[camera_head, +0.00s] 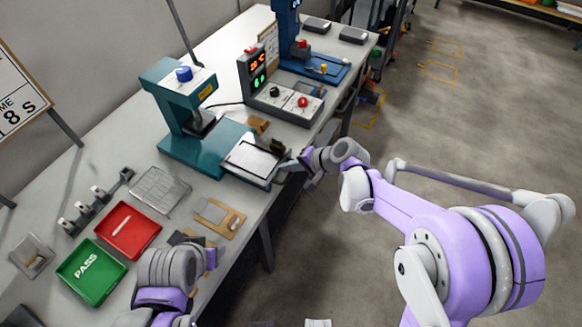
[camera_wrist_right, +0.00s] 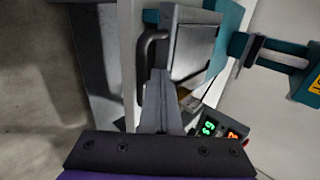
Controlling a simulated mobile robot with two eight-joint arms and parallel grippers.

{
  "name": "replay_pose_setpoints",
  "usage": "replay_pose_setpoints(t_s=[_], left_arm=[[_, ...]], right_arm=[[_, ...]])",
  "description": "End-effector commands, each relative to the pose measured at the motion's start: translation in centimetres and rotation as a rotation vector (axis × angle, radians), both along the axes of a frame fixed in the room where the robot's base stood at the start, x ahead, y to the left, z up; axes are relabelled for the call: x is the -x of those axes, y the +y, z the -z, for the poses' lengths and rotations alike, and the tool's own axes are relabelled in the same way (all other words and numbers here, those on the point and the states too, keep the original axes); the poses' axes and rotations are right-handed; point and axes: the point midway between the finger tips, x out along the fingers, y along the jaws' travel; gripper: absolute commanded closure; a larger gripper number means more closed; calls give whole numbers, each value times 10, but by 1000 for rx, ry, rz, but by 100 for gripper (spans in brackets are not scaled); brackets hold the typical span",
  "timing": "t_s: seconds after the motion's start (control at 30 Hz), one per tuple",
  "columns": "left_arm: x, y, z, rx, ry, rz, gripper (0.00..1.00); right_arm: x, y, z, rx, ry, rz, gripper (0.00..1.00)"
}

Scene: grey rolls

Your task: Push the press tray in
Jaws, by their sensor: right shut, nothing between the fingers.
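The teal press (camera_head: 182,105) with a blue knob stands on the bench. Its press tray (camera_head: 255,160), a dark-rimmed plate with a pale surface, sticks out of the base toward the bench's front edge. In the wrist view the tray (camera_wrist_right: 193,48) shows with a dark bar handle (camera_wrist_right: 143,60) on its front. My right gripper (camera_head: 287,166) is at the tray's front; its shut, empty fingers (camera_wrist_right: 158,85) are beside the handle. Contact is unclear. My left gripper (camera_head: 192,240) is low over the bench at the bottom left, its finger opening unclear.
A control box (camera_head: 282,103) with lit digits and a red button stands right of the press. A blue press (camera_head: 315,65) is behind it. A red tray (camera_head: 125,231), a green PASS tray (camera_head: 90,272) and a wire rack (camera_head: 160,190) lie left. The floor at right is open.

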Motion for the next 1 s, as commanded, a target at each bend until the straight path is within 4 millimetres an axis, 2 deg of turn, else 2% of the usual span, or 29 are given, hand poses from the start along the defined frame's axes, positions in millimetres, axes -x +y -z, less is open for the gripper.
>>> replay_pose_setpoints(t_s=[0.17, 0.6, 0.8, 1.0], left_arm=[[1, 0, 5, 0, 2, 0, 50], [3, 0, 14, 0, 6, 0, 50], [4, 0, 16, 0, 7, 0, 50], [4, 0, 17, 0, 7, 0, 50]], right_arm=[[-14, 26, 1, -1, 0, -5, 100], [-62, 110, 1, -1, -1, -4, 100], [-77, 135, 1, 0, 0, -3, 100], [-84, 146, 0, 0, -1, -1, 100]])
